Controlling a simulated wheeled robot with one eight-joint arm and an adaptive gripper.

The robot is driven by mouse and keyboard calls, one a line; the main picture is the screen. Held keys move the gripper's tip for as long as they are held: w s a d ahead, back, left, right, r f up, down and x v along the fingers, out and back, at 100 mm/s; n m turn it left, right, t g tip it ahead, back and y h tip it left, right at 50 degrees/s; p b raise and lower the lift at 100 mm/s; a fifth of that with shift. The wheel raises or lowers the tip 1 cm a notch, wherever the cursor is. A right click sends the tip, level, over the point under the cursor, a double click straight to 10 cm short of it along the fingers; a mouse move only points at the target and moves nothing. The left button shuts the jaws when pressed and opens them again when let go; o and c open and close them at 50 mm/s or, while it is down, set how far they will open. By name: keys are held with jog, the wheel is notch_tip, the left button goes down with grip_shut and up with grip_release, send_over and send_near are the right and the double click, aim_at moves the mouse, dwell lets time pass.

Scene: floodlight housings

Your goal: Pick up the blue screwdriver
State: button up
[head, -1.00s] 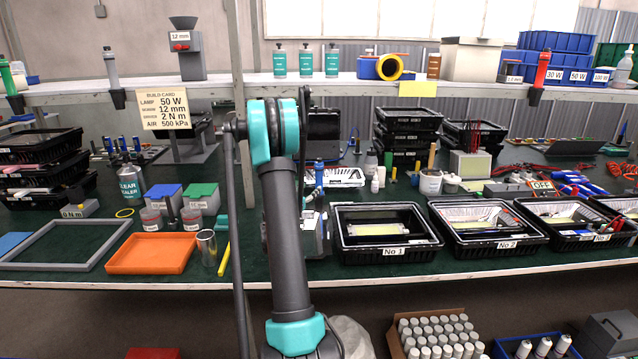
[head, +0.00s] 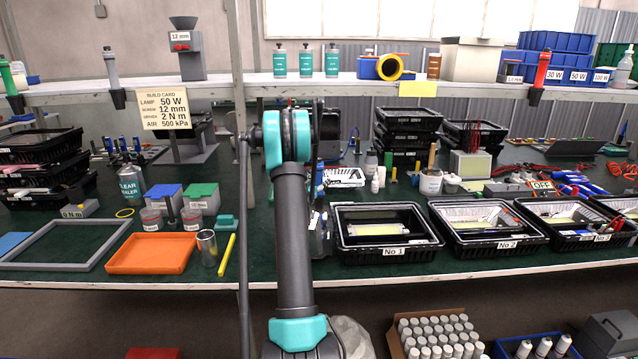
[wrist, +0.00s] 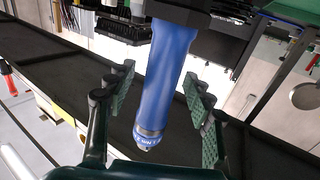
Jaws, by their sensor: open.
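The blue screwdriver (wrist: 165,80) fills the middle of the wrist view, its thick blue handle running from the top edge down to a banded end with small lettering. My gripper (wrist: 158,112) is open, with one green padded finger on each side of the handle. Gaps show between the handle and both fingers. The screwdriver's far end passes into a dark part at the top. In the head view my arm hides my gripper, and I cannot clearly make out the screwdriver there.
A red driver (head: 541,70), a grey driver (head: 111,68) and a green driver (head: 7,78) stand in holders along the shelf edge (head: 430,88). An upright post (head: 237,60) stands left of my arm. Black trays (head: 385,254) and an orange tray (head: 152,253) cover the bench.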

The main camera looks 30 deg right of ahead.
grip_shut()
jog(key=shift+r, duration=0.15)
dwell(0.4)
